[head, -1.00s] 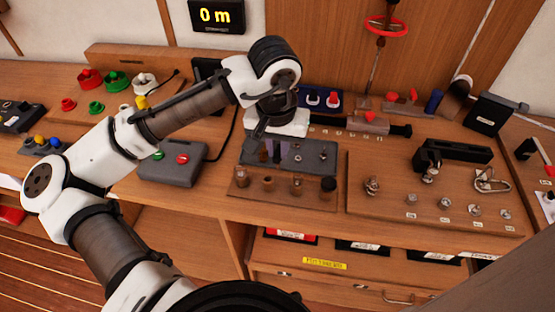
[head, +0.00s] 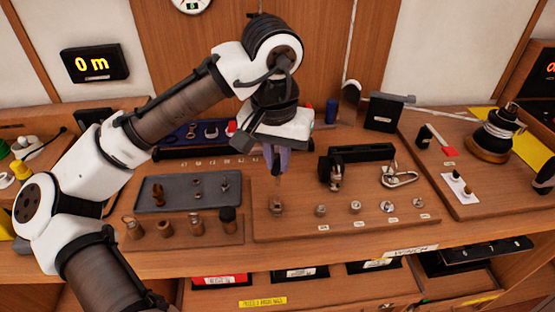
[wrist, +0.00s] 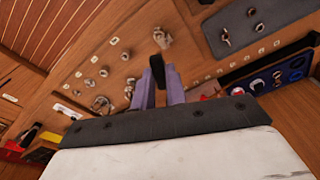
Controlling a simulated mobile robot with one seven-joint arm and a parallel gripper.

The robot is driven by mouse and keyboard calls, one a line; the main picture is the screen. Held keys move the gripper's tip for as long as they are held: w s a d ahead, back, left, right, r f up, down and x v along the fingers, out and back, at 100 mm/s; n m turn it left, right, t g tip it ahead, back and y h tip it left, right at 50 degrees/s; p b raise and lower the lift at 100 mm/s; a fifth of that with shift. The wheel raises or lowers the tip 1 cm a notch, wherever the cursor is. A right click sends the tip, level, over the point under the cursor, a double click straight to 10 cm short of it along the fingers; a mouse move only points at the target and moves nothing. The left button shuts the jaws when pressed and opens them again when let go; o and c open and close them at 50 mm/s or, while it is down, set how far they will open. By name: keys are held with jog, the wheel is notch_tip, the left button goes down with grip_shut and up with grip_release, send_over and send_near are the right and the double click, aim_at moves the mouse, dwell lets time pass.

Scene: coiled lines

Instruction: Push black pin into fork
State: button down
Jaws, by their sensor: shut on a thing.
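My gripper (head: 277,162) points down over the wooden fittings board, its purple fingers shut on a small dark pin (head: 277,176). In the wrist view my gripper (wrist: 160,85) has the dark pin (wrist: 157,65) between its fingertips. A small metal fitting that looks like the fork (head: 277,206) stands at the left end of the board, just below the pin in the head view. The fork also shows in the wrist view (wrist: 163,38), beyond the pin. A gap seems to remain between them, but its size is hard to tell.
A grey tray (head: 165,204) with small parts lies left of the board, with several wooden and dark pieces (head: 195,224) in front. Several metal fittings (head: 355,207) line the board's front. A black bracket (head: 358,154) and a shackle (head: 398,177) stand right of my gripper.

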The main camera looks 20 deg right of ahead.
aim_at(277, 182)
jog(key=shift+f+b, duration=2.2)
jog(key=shift+f, duration=0.7)
jog(key=shift+p, duration=0.55)
jog(key=shift+f, duration=0.25)
jog(key=shift+f+b, duration=1)
jog(key=shift+f, duration=0.65)
jog(key=c, duration=1)
grip_release()
